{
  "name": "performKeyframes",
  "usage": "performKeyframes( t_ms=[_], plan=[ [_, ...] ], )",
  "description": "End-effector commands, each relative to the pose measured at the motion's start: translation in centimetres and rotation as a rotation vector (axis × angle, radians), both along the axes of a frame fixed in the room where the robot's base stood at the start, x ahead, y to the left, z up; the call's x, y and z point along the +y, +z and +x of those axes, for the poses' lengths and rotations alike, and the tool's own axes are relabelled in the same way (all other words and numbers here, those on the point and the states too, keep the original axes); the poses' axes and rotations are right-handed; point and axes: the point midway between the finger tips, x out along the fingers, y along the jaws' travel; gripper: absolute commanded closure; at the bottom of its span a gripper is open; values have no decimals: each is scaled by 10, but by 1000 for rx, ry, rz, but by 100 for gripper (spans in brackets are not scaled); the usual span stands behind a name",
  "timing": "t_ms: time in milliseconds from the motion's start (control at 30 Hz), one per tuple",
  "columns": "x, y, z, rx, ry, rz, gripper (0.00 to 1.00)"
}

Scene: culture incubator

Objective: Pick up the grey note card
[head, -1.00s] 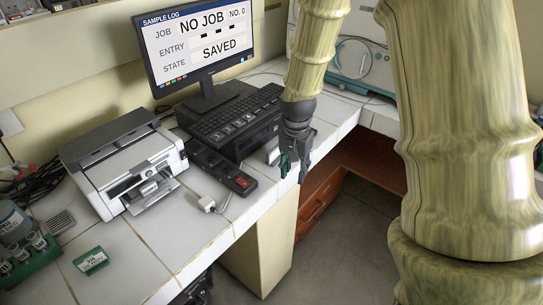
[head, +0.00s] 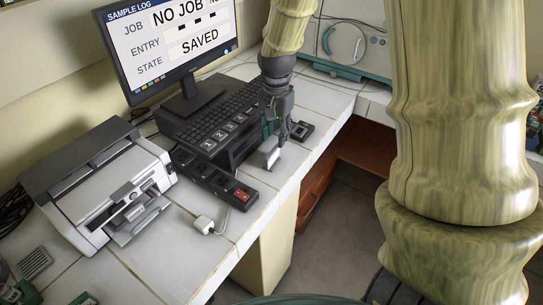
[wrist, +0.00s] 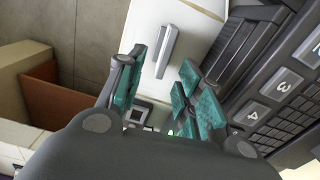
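A small light-grey slab that looks like the note card (head: 273,157) is on the white tiled bench, near its front edge. In the wrist view the grey card (wrist: 167,50) appears narrow, with its long side running away from me, beyond and between the fingertips. My gripper (head: 279,132) points down just above and behind it in the head view. In the wrist view my gripper (wrist: 163,82) has its teal-padded fingers apart, with nothing between the pads. I cannot tell the exact gap between fingertips and card.
A dark keyboard unit (head: 215,122) stands close beside the card. A black strip with a red switch (head: 242,194) is in front of it. A small dark device (head: 302,131) lies behind. The monitor (head: 170,45) and printer (head: 105,190) stand further left.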

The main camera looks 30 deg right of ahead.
Motion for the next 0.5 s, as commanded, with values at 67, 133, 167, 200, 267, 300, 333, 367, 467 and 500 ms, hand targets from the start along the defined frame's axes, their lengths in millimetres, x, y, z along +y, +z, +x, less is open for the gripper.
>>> performKeyframes(
  t_ms=[67, 133, 167, 200, 267, 300, 333, 367, 467, 500],
  plan=[
    [1, -10, 1, 2, 3, 0, 64],
    [2, -17, 1, 2, 4, 0, 64],
    [2, -19, 1, 1, 4, 0, 64],
    [2, -22, 1, 1, 4, 0, 64],
    [1, -25, 1, 1, 4, 0, 64],
    [1, -26, 1, 0, 3, -1, 64],
    [1, -27, 0, 0, 3, -1, 64],
    [1, -27, 0, 0, 3, -1, 64],
    [2, -33, 0, 1, 2, 0, 64],
    [2, -36, 0, 2, 1, -1, 64]
  ],
)
